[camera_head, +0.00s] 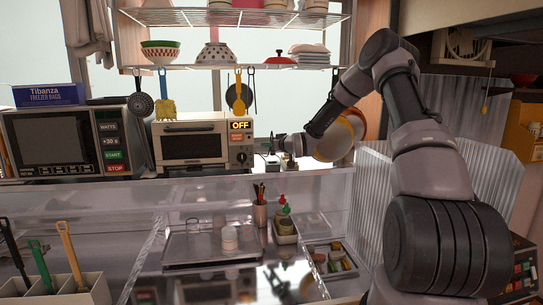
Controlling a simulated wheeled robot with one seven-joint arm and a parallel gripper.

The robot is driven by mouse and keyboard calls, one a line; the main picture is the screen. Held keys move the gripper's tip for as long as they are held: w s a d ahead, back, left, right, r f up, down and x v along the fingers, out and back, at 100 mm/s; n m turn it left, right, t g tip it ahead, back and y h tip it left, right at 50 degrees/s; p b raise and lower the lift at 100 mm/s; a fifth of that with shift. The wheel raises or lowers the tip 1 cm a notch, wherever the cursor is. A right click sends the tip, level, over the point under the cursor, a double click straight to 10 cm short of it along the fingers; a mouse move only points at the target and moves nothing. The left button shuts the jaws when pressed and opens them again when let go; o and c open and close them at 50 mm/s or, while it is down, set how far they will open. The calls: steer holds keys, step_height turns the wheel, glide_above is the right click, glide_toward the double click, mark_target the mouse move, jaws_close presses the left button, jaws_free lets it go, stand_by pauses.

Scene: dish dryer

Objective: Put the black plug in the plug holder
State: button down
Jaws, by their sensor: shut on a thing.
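My gripper (278,145) is at the far end of my arm, on the back ledge just right of the toaster oven. It is small in the view and its fingers are hard to make out. It is shut on a small dark thing at its tip, which looks like the black plug. A small dark piece and a pale block (289,161) lie just below the gripper. I cannot tell which of these, if any, is the plug holder, nor whether the plug touches it.
The toaster oven (190,147) showing "OFF" stands left of my gripper, with a microwave (65,142) further left. A wire shelf (230,67) with bowls and hanging utensils is above. A round orange-and-white object (338,136) is close behind my forearm. A tray (190,258) lies lower down.

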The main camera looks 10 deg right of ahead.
steer(key=shift+f, duration=1.95)
steer(key=shift+f, duration=0.1)
steer(key=c, duration=0.6)
jaws_free()
